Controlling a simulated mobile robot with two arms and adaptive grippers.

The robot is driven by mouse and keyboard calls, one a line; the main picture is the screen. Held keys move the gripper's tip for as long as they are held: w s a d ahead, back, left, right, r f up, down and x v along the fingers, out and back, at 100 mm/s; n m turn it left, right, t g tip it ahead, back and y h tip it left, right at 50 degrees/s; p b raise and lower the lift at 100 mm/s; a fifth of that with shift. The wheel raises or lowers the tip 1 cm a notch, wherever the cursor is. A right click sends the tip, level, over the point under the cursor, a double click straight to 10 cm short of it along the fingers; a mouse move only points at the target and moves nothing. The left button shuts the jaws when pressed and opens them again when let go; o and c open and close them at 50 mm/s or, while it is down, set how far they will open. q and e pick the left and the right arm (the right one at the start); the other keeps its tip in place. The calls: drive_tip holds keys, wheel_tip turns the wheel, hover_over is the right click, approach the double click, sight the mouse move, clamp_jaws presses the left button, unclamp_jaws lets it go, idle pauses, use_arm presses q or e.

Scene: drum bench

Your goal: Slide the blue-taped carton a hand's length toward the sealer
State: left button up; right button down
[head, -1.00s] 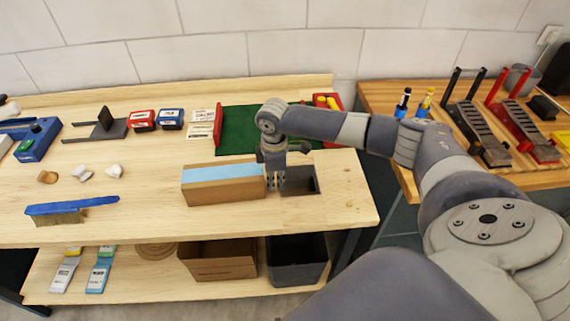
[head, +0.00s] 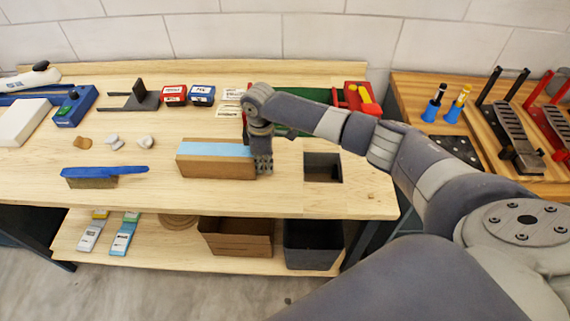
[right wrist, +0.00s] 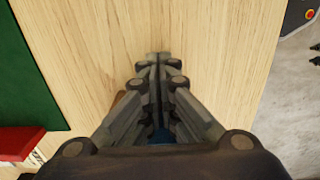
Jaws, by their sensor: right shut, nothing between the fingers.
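The blue-taped carton (head: 216,170) is a long, low brown box with light blue tape along its top. It lies on the wooden bench, left of the square opening. My right gripper (head: 264,168) points down at the carton's right end, shut and empty. It looks to touch that end, though the exact contact is hard to see. In the right wrist view, its closed fingers (right wrist: 155,75) hide most of what is below. The sealer (head: 75,106), blue with a green button and a white-and-black lever part, stands at the far left. My left gripper is out of view.
A blue brush (head: 105,171) lies front left of the carton. Several small pale and brown pieces (head: 114,140) lie between carton and sealer. The square opening (head: 323,167) is to the right. Red and blue boxes (head: 174,95) stand behind. Bench immediately left of the carton is clear.

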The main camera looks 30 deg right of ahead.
sight(219, 159)
drive_tip(key=w+a, duration=0.1)
drive_tip(key=a, duration=0.1)
drive_tip(key=w+a+b, duration=0.1)
drive_tip(key=a, duration=0.1)
drive_tip(key=w+a+b, duration=0.1)
drive_tip(key=w+a, duration=0.1)
drive_tip(key=shift+a, duration=0.35)
